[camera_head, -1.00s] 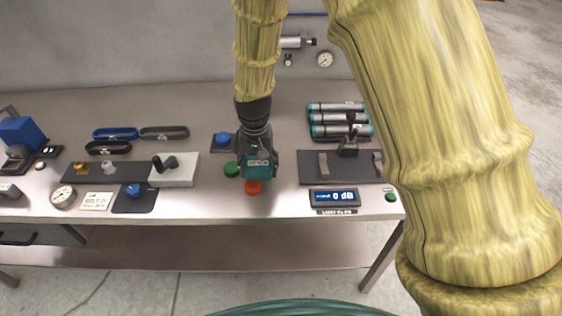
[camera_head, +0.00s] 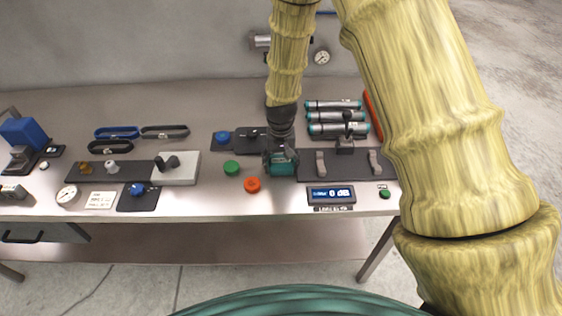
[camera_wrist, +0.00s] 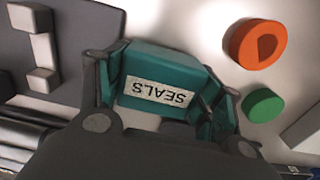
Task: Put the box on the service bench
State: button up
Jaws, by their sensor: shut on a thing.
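The box (camera_wrist: 165,75) is teal with a white label reading "SEALS", upside down in the wrist view. My gripper (camera_wrist: 160,98) has its fingers closed on two sides of it. In the head view the box (camera_head: 283,169) is mostly covered by my gripper (camera_head: 281,158). It is over the metal service bench (camera_head: 225,203), between the orange-red button and a dark plate. I cannot tell whether its underside touches the bench top.
The orange-red button (camera_head: 252,185) and green button (camera_head: 232,167) are close left of the box. The dark plate (camera_head: 310,168) with grey clamps is close right. A display (camera_head: 331,195) stands at the front edge. Teal-ended cylinders (camera_head: 335,117) lie behind. Clear metal shows at back left.

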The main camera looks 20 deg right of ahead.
aim_at(281, 161)
jog(key=shift+f, duration=0.15)
jog(key=shift+f, duration=0.1)
jog(key=o, duration=1.1)
notch_tip(281, 161, up, 12)
jog(key=b, duration=0.3)
jog(key=shift+b, duration=0.4)
